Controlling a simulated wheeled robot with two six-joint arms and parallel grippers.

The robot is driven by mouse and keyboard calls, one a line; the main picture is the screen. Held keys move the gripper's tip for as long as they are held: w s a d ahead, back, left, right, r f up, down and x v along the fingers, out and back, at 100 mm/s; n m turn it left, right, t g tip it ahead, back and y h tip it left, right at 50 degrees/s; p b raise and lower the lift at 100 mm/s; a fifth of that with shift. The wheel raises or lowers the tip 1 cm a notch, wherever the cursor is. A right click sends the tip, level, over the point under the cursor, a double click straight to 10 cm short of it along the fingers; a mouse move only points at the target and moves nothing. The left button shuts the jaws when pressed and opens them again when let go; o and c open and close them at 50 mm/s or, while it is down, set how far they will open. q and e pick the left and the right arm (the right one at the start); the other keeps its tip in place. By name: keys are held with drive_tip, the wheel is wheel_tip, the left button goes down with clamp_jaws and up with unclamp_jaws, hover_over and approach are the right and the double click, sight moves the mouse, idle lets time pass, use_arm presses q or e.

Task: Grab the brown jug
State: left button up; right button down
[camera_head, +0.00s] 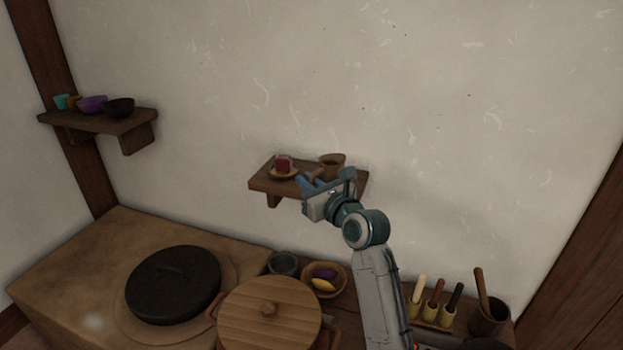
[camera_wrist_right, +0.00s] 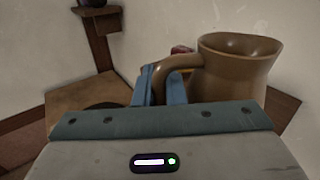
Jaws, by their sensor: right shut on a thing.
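The brown jug (camera_wrist_right: 232,68) fills the right part of the right wrist view, upright, with its handle toward the left. In the head view the jug (camera_head: 333,163) is at the small wall shelf, partly hidden behind my right gripper. My right gripper (camera_head: 312,182) has its blue fingers on the jug's handle; they also show in the right wrist view (camera_wrist_right: 161,88), one on each side of the handle. The gripper is shut on the handle. Whether the jug's base touches the shelf is hidden. My left gripper is in neither view.
On the same shelf (camera_head: 262,184), a red item (camera_head: 283,164) sits on a yellowish dish left of the jug. A second shelf (camera_head: 96,122) with bowls is at left. Below are a black lid (camera_head: 173,284), a wooden-lidded pot (camera_head: 268,318), a fruit bowl (camera_head: 325,281) and a utensil pot (camera_head: 488,318).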

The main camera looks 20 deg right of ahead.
drive_tip(key=shift+s+a+r+b, duration=0.1)
drive_tip(key=shift+s+a, duration=0.2)
drive_tip(key=shift+s, duration=0.25)
drive_tip(key=shift+s+a+r+b, duration=0.15)
drive_tip(key=shift+s+a, duration=0.1)
drive_tip(key=shift+s, duration=0.35)
drive_tip(key=shift+s+a+f+b, duration=0.1)
drive_tip(key=shift+s+a, duration=0.2)
drive_tip(key=shift+s, duration=0.25)
